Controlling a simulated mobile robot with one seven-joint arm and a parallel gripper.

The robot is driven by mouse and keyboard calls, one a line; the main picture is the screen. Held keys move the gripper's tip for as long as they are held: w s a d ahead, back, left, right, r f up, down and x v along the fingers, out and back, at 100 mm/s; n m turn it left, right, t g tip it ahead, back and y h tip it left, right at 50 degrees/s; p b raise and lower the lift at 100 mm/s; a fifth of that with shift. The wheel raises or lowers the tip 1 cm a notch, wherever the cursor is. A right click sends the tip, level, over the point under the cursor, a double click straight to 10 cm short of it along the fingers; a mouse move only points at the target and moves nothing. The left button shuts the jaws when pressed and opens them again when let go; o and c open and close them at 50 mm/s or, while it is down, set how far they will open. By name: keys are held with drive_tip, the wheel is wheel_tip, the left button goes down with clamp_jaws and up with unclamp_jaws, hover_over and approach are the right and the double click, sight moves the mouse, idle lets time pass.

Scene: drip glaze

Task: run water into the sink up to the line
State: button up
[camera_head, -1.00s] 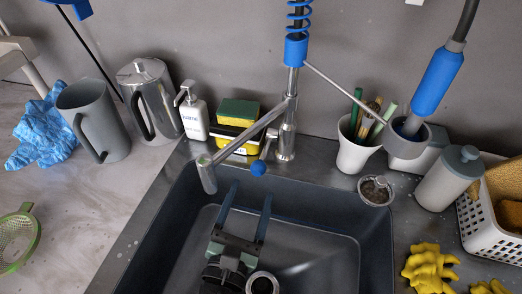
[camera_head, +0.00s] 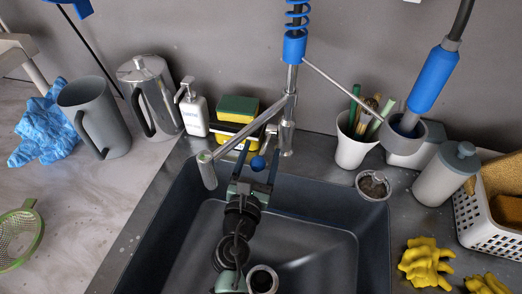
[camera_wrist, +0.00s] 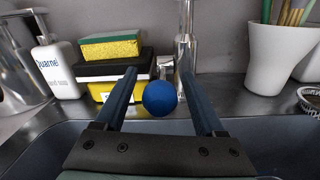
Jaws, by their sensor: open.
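The dark grey sink (camera_head: 330,222) is in the middle of the head view, and no water shows in it. The tap (camera_head: 286,135) stands at its back edge, with its spout (camera_head: 208,170) swung out to the left over the basin. The tap's blue ball-ended lever (camera_head: 258,163) shows larger in the wrist view (camera_wrist: 160,98). My gripper (camera_head: 257,165) is open, its two fingers on either side of the blue ball. In the wrist view my gripper (camera_wrist: 162,90) has a gap between each finger and the ball. No fill line can be made out.
A soap bottle (camera_head: 194,108) and sponges on a holder (camera_head: 236,112) stand left of the tap. A white cup of brushes (camera_head: 352,146), a strainer (camera_head: 373,186) and a blue-handled sprayer (camera_head: 432,80) are on the right. Yellow gloves (camera_head: 425,262) lie on the right ledge.

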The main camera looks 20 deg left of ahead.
drive_tip(key=shift+w, duration=0.4)
drive_tip(key=shift+c, duration=0.2)
clamp_jaws()
idle(1.1)
